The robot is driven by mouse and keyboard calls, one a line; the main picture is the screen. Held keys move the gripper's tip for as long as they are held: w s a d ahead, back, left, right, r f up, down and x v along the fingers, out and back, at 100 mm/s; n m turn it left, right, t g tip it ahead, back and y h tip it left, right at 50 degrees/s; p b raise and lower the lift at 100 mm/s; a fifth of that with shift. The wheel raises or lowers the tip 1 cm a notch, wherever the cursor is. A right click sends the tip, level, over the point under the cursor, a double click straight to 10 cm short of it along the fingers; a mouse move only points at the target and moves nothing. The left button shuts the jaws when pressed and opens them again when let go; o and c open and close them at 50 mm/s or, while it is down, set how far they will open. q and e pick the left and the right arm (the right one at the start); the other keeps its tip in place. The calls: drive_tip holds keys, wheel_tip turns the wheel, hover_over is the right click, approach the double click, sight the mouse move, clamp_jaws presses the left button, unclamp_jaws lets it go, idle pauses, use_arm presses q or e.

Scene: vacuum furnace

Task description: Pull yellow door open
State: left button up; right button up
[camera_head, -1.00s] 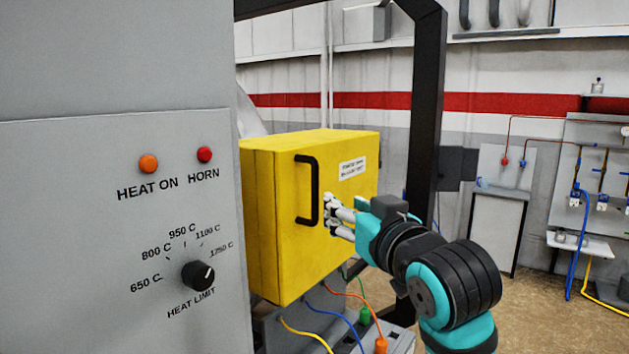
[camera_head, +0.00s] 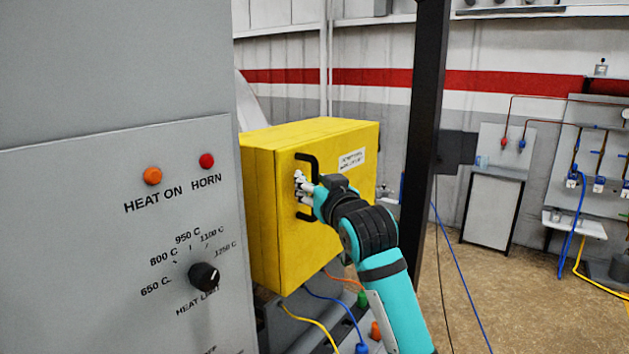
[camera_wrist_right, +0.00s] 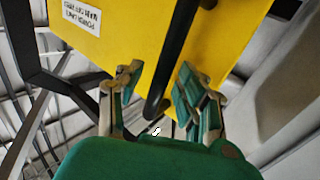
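The yellow door (camera_head: 345,215) is the front of a yellow box on the side of the grey furnace cabinet, and it looks shut. Its black bar handle (camera_head: 305,157) runs upright on the door's left part. My right gripper (camera_head: 300,187) is at the handle's middle. In the right wrist view the handle (camera_wrist_right: 172,60) passes between the two spread fingers of the right gripper (camera_wrist_right: 155,92), with a gap on each side. The yellow door (camera_wrist_right: 125,35) fills the space behind. My left gripper is not in view.
The grey control panel (camera_head: 120,260) with knob and lamps stands close on the left. A black frame post (camera_head: 427,130) rises right of the box. Coloured cables (camera_head: 335,305) hang below the box. Open floor lies at right.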

clamp_jaws()
idle(0.6)
